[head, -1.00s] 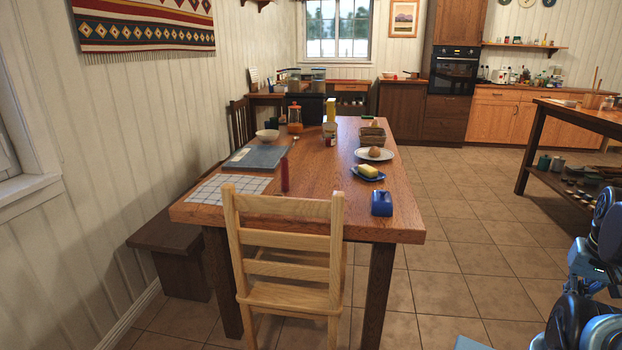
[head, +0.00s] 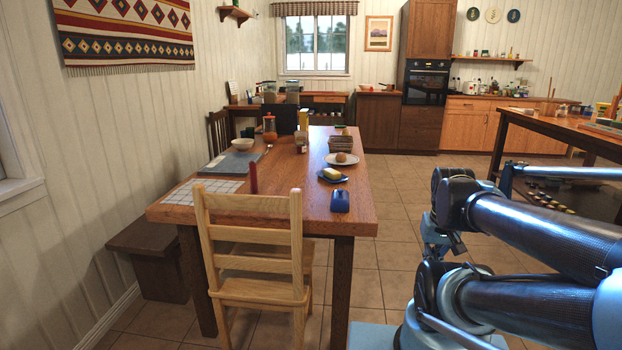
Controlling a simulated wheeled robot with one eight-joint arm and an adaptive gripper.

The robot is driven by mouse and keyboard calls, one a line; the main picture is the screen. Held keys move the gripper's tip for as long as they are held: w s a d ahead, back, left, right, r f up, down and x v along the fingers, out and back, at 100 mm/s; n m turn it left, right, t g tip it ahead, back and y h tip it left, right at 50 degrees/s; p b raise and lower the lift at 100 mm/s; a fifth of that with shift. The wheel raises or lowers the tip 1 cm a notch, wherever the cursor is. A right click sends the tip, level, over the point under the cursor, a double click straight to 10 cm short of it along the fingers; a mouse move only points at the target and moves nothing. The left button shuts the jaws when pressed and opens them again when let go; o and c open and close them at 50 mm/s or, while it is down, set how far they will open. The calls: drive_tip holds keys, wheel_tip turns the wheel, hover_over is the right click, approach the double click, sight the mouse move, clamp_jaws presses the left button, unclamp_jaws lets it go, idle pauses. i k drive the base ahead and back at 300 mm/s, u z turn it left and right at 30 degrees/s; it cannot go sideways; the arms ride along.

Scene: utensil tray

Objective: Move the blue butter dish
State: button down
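The blue butter dish (head: 328,180) lies on the right side of the wooden table, with a yellow block of butter (head: 332,174) on it. A separate blue piece that looks like its cover (head: 340,201) stands in front of it, near the table's front right corner. The two are apart. My arm shows at the right, folded and well away from the table. I cannot make out my gripper in this view.
A wooden chair (head: 250,225) stands at the table's (head: 292,200) front. A white plate with a roll (head: 341,160), a basket (head: 341,145) and a red pepper mill or candle (head: 253,179) are on the table. The tiled floor (head: 390,218) right of the table is free.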

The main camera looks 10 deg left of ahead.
sight(333, 176)
drive_tip(key=u, duration=0.05)
drive_tip(key=i, duration=1)
drive_tip(key=z, duration=0.05)
